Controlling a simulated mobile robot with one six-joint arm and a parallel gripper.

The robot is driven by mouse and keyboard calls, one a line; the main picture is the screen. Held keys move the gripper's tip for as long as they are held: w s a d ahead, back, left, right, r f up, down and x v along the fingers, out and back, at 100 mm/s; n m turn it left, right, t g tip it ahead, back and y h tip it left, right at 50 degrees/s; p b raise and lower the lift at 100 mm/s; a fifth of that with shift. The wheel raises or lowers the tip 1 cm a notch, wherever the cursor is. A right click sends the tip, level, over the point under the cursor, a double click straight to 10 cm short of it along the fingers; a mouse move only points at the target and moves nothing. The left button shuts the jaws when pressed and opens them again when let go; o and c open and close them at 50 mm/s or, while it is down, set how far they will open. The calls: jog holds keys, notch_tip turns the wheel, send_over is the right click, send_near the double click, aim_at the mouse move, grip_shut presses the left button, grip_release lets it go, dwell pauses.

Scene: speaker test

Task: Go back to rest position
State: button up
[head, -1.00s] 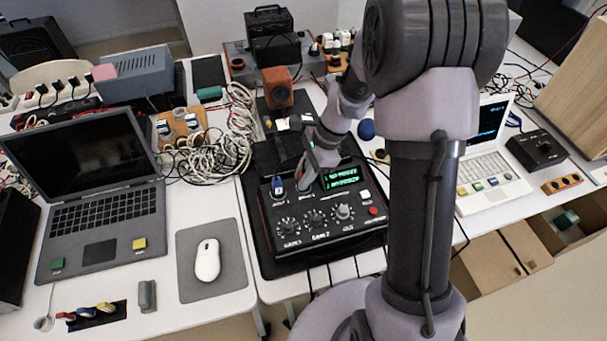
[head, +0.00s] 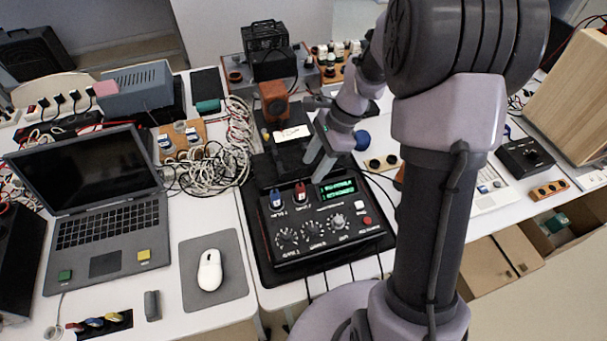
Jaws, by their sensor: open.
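My gripper (head: 318,165) hangs above the back part of a black test device (head: 325,238), with its grey fingers pointing down. It is open, and I see nothing between the fingers. The device has a green lit display (head: 338,190), several knobs along its front and a red button. A blue plug (head: 276,197) and a red plug (head: 300,192) stand side by side in its upper left. My gripper is apart from both plugs, behind and to the right of the red one. My arm hides part of the table to the right.
A dark laptop (head: 107,218) and a white mouse (head: 209,270) on a grey pad are at the left. Tangled white cables (head: 215,165) lie behind the mouse. An orange-brown box (head: 274,100) stands behind the device. A white laptop (head: 490,190) is partly hidden at the right.

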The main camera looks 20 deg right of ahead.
jog(key=p+v, duration=0.2)
jog(key=v, duration=0.5)
jog(key=shift+r, duration=0.4)
jog(key=s+a+r+n+t+h, duration=0.1)
jog(key=s+a+r+n+t, duration=0.1)
jog(key=s, duration=0.4)
jog(key=s+a+r+n+t, duration=0.2)
jog(key=s+a+r+n, duration=0.3)
jog(key=s+r+n, duration=0.1)
jog(key=s+a+r+n+t+h+b, duration=0.1)
jog(key=s+a+r+n, duration=0.2)
jog(key=s, duration=0.4)
jog(key=r+n, duration=0.1)
jog(key=n, duration=0.1)
jog(key=shift+a+n+t+h, duration=0.15)
jog(key=shift+n+t+h, duration=0.15)
jog(key=shift+n+t, duration=0.1)
